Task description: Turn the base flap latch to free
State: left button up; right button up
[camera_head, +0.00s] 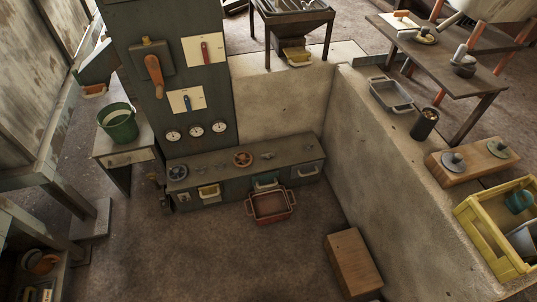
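A tall dark green-grey cabinet (160,60) stands at the upper left. A long low base unit (245,168) of the same colour runs from its foot to the right. On the front of the base are a cream-handled flap (209,191), a teal-handled flap (265,180) and a light handle (307,171). A small pale plate (184,197) sits at its left end. I cannot tell which of these small parts is the base flap latch, or how it is turned. Neither of my grippers is in view.
A red-brown tray (270,205) lies on the floor before the base. A green bucket (118,122) stands on a side table at left. A wooden box (353,263) stands by the right concrete wall (385,165). The floor (220,255) in the middle is clear.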

aim_at(264, 156)
jog(key=i+j+z, duration=0.15)
jog(key=z, duration=0.3)
jog(key=i+j+z, duration=0.2)
jog(key=z, duration=0.2)
jog(key=i+j+z, duration=0.1)
jog(key=j+z, duration=0.15)
jog(key=z, duration=0.2)
